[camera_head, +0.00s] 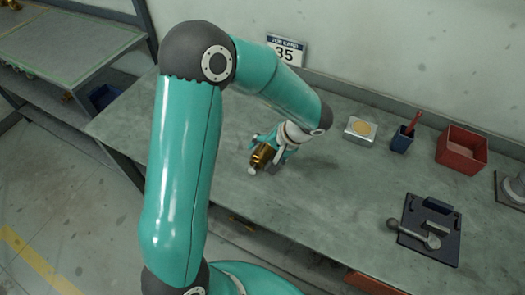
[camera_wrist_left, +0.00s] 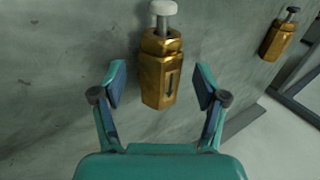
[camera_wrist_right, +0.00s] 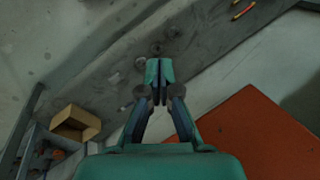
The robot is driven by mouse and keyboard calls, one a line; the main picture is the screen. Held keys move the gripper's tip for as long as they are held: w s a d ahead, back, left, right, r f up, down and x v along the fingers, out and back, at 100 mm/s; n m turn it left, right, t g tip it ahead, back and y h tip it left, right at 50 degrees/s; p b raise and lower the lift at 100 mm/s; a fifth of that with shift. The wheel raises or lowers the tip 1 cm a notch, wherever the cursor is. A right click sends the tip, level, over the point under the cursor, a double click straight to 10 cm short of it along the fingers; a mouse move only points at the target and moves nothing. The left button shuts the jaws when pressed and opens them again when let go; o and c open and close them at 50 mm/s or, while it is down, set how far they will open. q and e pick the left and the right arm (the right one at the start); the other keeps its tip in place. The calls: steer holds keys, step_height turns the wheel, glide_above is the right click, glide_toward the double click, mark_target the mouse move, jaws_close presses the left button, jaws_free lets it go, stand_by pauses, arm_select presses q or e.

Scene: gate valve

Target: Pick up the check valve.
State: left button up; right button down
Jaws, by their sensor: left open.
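A brass check valve (camera_wrist_left: 161,78), with a faceted body, an arrow mark and a pale grey cap on its stem, lies on the grey bench. It also shows in the head view (camera_head: 261,157), partly hidden by my gripper. My left gripper (camera_wrist_left: 160,88) is open, with one finger on each side of the valve's lower body and a visible gap on both sides. My right gripper (camera_wrist_right: 160,82) has its fingertips together with nothing seen between them. It is outside the head view.
A second brass fitting (camera_wrist_left: 280,38) shows at upper right in the left wrist view. On the bench (camera_head: 330,200) stand a small box (camera_head: 360,129), a blue cup (camera_head: 402,140), a red bin (camera_head: 461,149) and a dark tray (camera_head: 428,238). A wall rises behind.

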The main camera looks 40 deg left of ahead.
arm_select(q)
steer(key=shift+a+f, duration=0.1)
steer(key=shift+f, duration=0.1)
jaws_close()
stand_by(0.3)
steer(key=shift+r, duration=0.2)
